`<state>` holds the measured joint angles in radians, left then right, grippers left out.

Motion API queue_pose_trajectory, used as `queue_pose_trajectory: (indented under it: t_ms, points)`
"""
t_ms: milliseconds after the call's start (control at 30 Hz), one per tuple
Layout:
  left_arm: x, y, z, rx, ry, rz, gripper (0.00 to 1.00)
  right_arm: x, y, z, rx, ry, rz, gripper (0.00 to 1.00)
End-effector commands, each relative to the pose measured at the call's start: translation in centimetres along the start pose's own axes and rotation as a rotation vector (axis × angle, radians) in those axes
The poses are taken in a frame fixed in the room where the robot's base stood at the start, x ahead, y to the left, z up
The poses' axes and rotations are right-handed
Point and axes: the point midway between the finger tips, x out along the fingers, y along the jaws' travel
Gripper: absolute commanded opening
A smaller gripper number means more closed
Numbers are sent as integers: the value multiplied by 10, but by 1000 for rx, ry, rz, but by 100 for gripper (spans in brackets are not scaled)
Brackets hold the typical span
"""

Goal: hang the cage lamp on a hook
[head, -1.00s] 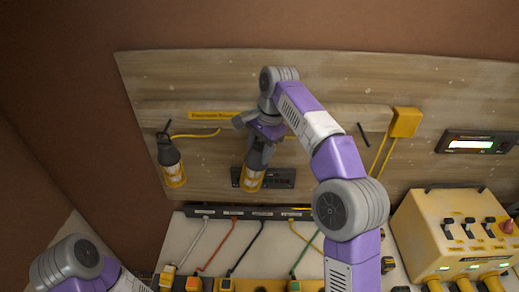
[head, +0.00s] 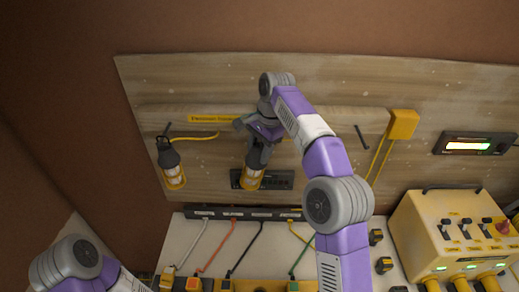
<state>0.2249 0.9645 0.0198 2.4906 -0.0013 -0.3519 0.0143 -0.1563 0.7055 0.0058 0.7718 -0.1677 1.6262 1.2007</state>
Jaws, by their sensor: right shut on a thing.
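My right gripper (head: 260,140) is shut on a cage lamp (head: 252,177), dark on top with a yellow cage. It holds the lamp almost upright, slightly tilted, in front of the wooden board. A second cage lamp (head: 173,172) hangs at the left, below a dark hook (head: 167,128), with a yellow cord running right from its top. Another dark hook (head: 361,136) on the wooden rail at the right looks bare. My gripper and wrist hide part of the rail between these hooks. My left gripper is out of view; only part of that arm shows at lower left.
A dark socket strip (head: 280,180) is behind the held lamp. A yellow box (head: 403,123) with cords sits at the rail's right end. A yellow switch unit (head: 455,235) stands at lower right. Coloured cables run from a black bar (head: 235,213) below the board.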

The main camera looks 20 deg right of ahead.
Motion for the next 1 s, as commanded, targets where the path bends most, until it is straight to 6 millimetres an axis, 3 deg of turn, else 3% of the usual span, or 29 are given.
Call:
queue_pose_trajectory:
  t_ms: [333,367,533,867,1000]
  points:
    - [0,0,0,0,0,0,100,0,-1,1,-2,-2,-2,0]
    - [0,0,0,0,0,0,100,0,-1,1,-2,-2,-2,52]
    - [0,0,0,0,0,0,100,0,0,1,-2,-1,-1,77]
    - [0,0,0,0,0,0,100,-1,1,-1,3,0,2,77]
    - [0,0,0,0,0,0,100,-19,10,-11,26,5,-5,77]
